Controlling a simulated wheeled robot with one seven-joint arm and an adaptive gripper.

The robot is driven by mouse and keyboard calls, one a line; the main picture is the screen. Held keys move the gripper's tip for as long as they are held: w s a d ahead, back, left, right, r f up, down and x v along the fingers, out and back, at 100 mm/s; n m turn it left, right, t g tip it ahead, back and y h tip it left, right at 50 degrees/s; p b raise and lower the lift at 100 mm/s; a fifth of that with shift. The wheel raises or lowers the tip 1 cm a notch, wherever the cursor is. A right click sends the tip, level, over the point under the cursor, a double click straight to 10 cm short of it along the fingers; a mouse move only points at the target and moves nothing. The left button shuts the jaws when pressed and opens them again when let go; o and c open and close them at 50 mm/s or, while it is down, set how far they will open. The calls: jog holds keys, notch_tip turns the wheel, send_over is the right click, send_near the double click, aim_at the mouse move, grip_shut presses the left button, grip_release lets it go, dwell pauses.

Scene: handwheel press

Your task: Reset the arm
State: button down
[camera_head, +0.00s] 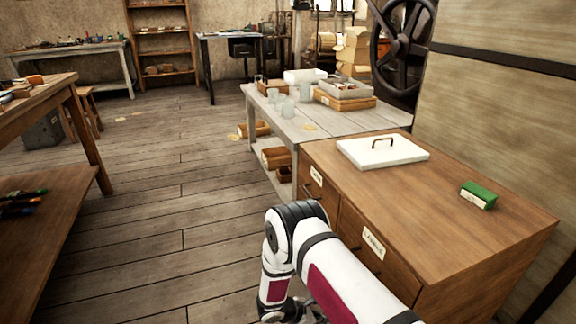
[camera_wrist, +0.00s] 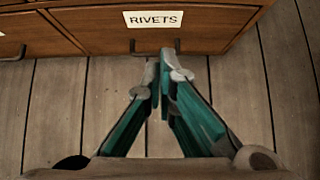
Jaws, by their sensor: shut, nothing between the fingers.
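My gripper (camera_wrist: 160,82) shows in the wrist view with its two teal fingers brought together at the tips, holding nothing. It hangs over the plank floor in front of a drawer labelled RIVETS (camera_wrist: 205,28), with the fingertips appearing near the drawer's dark handle. I cannot tell whether they touch it. In the head view my white arm reaches in from the lower right, beside the wooden drawer cabinet (camera_head: 440,220). The gripper itself is hidden there below the arm's bend.
A white lidded slab with a handle (camera_head: 383,151) and a green block (camera_head: 478,195) lie on the cabinet top. A pale table (camera_head: 330,123) with glasses and boxes adjoins it, and a large handwheel (camera_head: 402,45) stands behind. A wooden bench (camera_head: 60,170) is at left. The middle floor is clear.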

jog(key=d+r+m+g, duration=0.1)
jog(key=d+r+m, duration=0.15)
jog(key=r, duration=1.05)
jog(key=d+r+m+g, duration=0.15)
jog(key=r+m, duration=0.25)
jog(key=r, duration=0.8)
jog(key=d+r+m, duration=0.3)
jog(key=r+m, duration=0.1)
jog(key=r, duration=0.9)
jog(key=s+d+r+m+g+y, duration=0.25)
jog(key=s+r+m, duration=0.35)
jog(key=s+r, duration=1.05)
jog(key=s+a+r+m+t+y, duration=0.1)
jog(key=s+a+m+y, duration=0.15)
jog(key=s, duration=0.75)
jog(key=s+a+r+m+t+y, duration=0.1)
jog(key=s+a+m+t+y, duration=0.2)
jog(key=s, duration=0.8)
notch_tip(320, 180, up, 32)
jog(key=d+t+p, duration=0.1)
jog(key=t+p, duration=0.1)
jog(key=p, duration=2.9)
jog(key=shift+d+r+n+t+y, duration=0.15)
jog(key=shift+d+n+t+y, duration=0.15)
jog(key=shift+d, duration=0.05)
